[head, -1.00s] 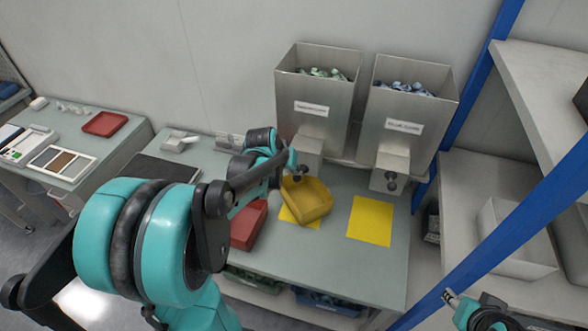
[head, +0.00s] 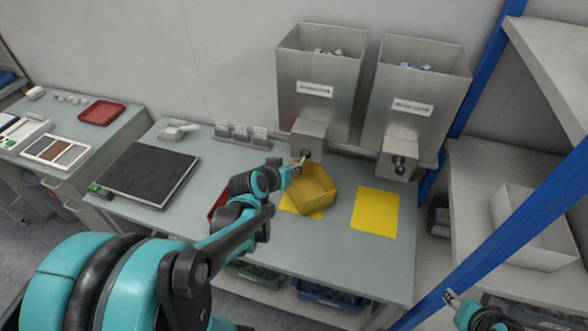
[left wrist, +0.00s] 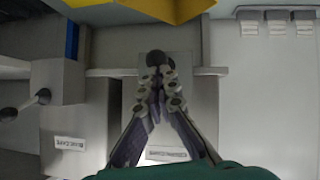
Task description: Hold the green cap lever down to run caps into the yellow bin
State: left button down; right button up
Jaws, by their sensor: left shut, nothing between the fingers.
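The yellow bin (head: 330,207) stands on the bench below the left-hand hopper (head: 318,75), partly over a yellow mat; its edge also shows at the top of the left wrist view (left wrist: 185,8). The green cap lever (head: 307,155) has a dark knob and sticks out from that hopper's spout, above the bin. My left gripper (head: 299,166) is shut and empty, close by the lever. In the left wrist view, its fingertips (left wrist: 158,72) meet just at the dark knob; I cannot tell whether they touch. My right gripper (head: 450,297) shows only slightly at the bottom right.
The blue caps hopper (head: 418,85) with its own lever (head: 399,166) stands to the right, above a bare yellow mat (head: 375,212). A red tray lies partly behind my left arm. A black-topped plate (head: 145,177) is further left. A blue post (head: 500,235) crosses the right side.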

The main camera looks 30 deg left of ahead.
pick_arm(q)
jog(key=shift+s+d+f+t+b, duration=0.15)
jog(key=shift+f+t+b, duration=0.7)
jog(key=shift+f+b, duration=0.95)
jog(key=shift+s+a+f+t+b, duration=0.15)
jog(key=shift+f+t+b, duration=0.8)
jog(key=shift+b, duration=1.4)
pick_arm(e)
notch_tip(320, 180, down, 10)
pick_arm(q)
jog(key=shift+d+f, duration=0.1)
pick_arm(e)
jog(key=shift+r, duration=0.1)
jog(key=shift+r, duration=0.1)
